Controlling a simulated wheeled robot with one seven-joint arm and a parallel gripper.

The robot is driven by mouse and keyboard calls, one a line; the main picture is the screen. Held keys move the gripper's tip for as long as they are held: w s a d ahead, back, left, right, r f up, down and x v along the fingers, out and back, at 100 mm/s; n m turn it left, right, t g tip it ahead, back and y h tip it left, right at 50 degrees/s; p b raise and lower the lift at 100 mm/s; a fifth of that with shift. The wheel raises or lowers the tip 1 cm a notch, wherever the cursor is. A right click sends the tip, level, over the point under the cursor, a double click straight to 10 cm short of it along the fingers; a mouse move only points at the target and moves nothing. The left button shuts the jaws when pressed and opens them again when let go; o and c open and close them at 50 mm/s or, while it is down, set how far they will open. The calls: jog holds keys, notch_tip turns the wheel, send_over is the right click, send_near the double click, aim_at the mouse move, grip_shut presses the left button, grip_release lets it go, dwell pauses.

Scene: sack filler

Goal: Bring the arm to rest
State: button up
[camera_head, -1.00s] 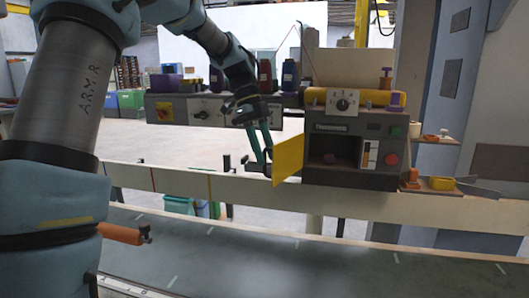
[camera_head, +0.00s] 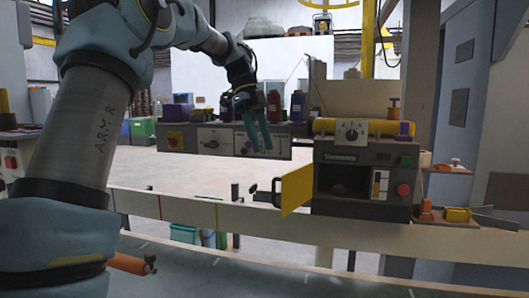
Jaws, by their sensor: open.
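My gripper (camera_head: 259,143) hangs from my raised arm near the middle of the picture, its two teal fingers pointing down. It is open, and I see nothing between the fingers. It shows in front of the long grey control panel (camera_head: 222,141), to the left of the grey machine box (camera_head: 352,210). The box's yellow door (camera_head: 297,188) stands open toward the left, and the gripper is apart from its handle (camera_head: 264,191). Inside the box's dark opening is a dim rounded thing that I cannot make out.
A pale rail (camera_head: 190,211) runs across in front, below the gripper. Red (camera_head: 273,106) and blue (camera_head: 298,107) bottles stand behind the control panel. Small side shelves (camera_head: 447,169) stick out right of the box. A grey cabinet (camera_head: 463,100) stands at the right.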

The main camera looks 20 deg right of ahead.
dwell(0.4)
jog(key=s+a+f+n+t+y, duration=0.1)
jog(key=s+a+f+n+t, duration=0.1)
jog(key=a+f+n, duration=0.85)
jog(key=s+a+f+n+t, duration=0.2)
jog(key=a+f+n, duration=0.7)
jog(key=a+n, duration=0.2)
jog(key=s+a+f+n+t+y, duration=0.1)
jog(key=s+a+f+n, duration=0.4)
jog(key=s+a+n, duration=0.2)
jog(key=shift+s+a+t, duration=0.3)
jog(key=shift+s, duration=0.05)
